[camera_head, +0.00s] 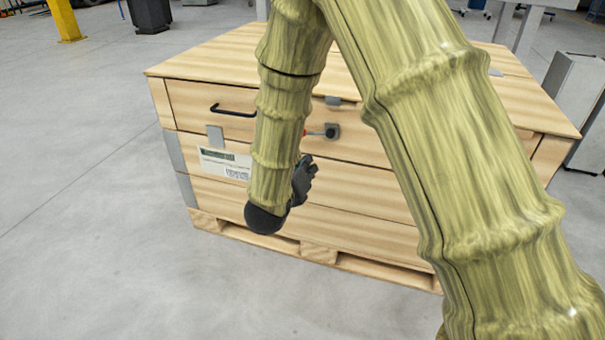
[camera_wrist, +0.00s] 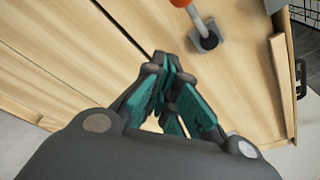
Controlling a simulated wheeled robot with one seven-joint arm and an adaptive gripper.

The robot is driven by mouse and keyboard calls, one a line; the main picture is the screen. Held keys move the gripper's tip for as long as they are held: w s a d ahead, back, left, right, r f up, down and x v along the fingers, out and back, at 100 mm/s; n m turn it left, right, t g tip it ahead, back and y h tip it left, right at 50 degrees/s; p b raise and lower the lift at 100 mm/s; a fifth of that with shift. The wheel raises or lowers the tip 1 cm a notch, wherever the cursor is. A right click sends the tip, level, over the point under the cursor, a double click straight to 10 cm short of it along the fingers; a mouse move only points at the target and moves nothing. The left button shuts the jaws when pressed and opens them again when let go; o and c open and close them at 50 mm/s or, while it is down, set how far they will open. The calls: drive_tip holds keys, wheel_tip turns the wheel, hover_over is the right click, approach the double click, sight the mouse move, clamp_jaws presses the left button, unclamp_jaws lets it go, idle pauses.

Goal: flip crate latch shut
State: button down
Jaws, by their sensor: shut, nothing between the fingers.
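The wooden crate (camera_head: 345,226) stands on a pallet base in the head view. Its latch (camera_head: 331,131) is a dark square mount on the front face, with a lever ending in a red grip that points left. In the wrist view the latch (camera_wrist: 207,40) is at the top, with the orange-red grip reaching the upper edge. A small grey catch plate (camera_head: 336,101) sits above the latch. My gripper (camera_wrist: 168,68) is shut and empty, with teal finger pads, close to the crate face and apart from the latch. In the head view my arm partly hides my gripper, below the latch.
A black handle (camera_head: 232,111) sticks out from the crate front at left, and another handle shows in the wrist view (camera_wrist: 300,78). A white label (camera_head: 225,163) is on the front. A grey cabinet (camera_head: 576,100) stands at right. The floor at left is clear.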

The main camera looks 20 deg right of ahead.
sight(314, 134)
drive_tip(key=shift+w+d+r+b, duration=0.2)
drive_tip(key=shift+w+r+b, duration=0.25)
drive_tip(key=shift+w, duration=0.35)
drive_tip(key=shift+w+d+r+b, duration=0.15)
drive_tip(key=shift+w+r+b, duration=0.3)
drive_tip(key=shift+w, duration=0.3)
drive_tip(key=shift+w+d+r+b, duration=0.2)
drive_tip(key=shift+w+r+b, duration=0.25)
drive_tip(key=shift+w, duration=0.35)
drive_tip(key=shift+f, duration=0.1)
